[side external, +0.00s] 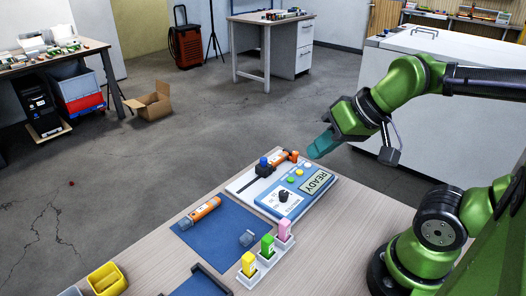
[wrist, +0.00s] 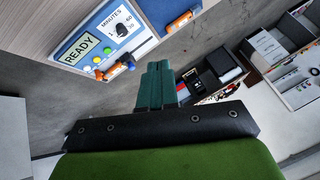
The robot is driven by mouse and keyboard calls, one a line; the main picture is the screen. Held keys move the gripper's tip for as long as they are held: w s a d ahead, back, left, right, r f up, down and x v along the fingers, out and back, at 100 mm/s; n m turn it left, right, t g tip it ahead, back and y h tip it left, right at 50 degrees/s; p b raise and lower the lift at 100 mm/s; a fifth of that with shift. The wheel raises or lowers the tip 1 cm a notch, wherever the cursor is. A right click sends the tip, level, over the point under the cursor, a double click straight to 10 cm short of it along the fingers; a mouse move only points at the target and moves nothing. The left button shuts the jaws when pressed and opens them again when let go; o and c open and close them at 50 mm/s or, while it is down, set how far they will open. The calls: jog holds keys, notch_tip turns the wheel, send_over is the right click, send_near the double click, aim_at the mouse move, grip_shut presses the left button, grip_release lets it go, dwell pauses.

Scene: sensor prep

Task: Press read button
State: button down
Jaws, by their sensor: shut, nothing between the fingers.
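A blue and white meter panel (side external: 268,203) lies on the table, with a READY display (side external: 317,181), a black dial (side external: 283,196) and a row of small coloured buttons (side external: 298,173). No button label is legible, so I cannot tell which is the read button.
A white slide fixture with a blue knob (side external: 263,162) and an orange-tipped part stands behind the panel. An orange sensor (side external: 203,211) lies on a blue mat (side external: 215,243). A rack of yellow, green and pink vials (side external: 267,246) stands in front.

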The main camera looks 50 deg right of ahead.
jog(key=w+d+f+m+g, duration=0.1)
jog(key=w+d+f+m, duration=0.1)
jog(key=d+f+m, duration=0.25)
jog(key=m+t, duration=0.3)
jog(key=m, duration=1.3)
send_over(310, 166)
jog(key=shift+f, duration=3)
jog(key=shift+d, duration=0.15)
jog(key=shift+f, duration=0.15)
jog(key=shift+f, duration=4.3)
jog(key=shift+f, duration=0.4)
